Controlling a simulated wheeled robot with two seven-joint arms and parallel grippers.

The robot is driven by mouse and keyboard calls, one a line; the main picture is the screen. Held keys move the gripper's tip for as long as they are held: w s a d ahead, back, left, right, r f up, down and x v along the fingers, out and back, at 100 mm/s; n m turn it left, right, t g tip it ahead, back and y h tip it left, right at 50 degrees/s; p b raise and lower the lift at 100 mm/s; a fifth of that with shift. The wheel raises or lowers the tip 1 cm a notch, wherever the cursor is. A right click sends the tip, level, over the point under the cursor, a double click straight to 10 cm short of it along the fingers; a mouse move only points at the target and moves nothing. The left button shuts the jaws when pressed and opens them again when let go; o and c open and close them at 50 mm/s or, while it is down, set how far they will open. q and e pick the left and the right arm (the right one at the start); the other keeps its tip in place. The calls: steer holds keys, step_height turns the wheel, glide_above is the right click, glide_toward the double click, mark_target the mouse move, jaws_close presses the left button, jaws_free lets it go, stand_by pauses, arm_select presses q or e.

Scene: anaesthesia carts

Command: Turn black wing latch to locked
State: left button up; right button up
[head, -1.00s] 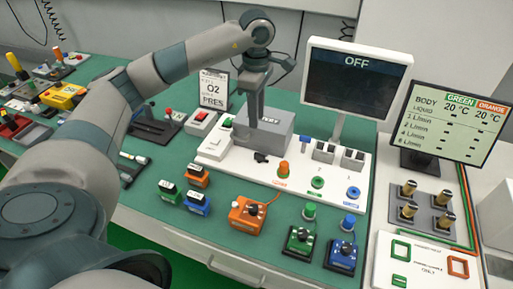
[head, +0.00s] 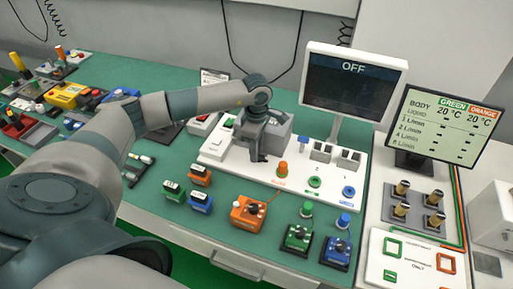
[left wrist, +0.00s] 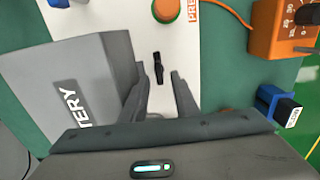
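The black wing latch (left wrist: 158,68) shows in the left wrist view on the white panel (left wrist: 205,75), beside the grey box lettered "...TERY" (left wrist: 60,75). Its wing points roughly up and down in that view. My left gripper (left wrist: 158,82) is open, with one finger to each side of the latch's lower end and gaps between. I cannot tell whether the fingertips are down at the latch's height. In the head view my left gripper (head: 258,155) points down in front of the grey box (head: 282,133) and hides the latch. My right gripper is not in view.
An orange knob (head: 282,169) stands on the panel near the latch. An orange unit (head: 248,212) and small blue (head: 200,203) and orange (head: 199,176) blocks lie nearer on the green table. A monitor (head: 355,82) reading "OFF" stands behind.

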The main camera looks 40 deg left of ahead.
arm_select(q)
steer(key=shift+f, duration=0.1)
jaws_close()
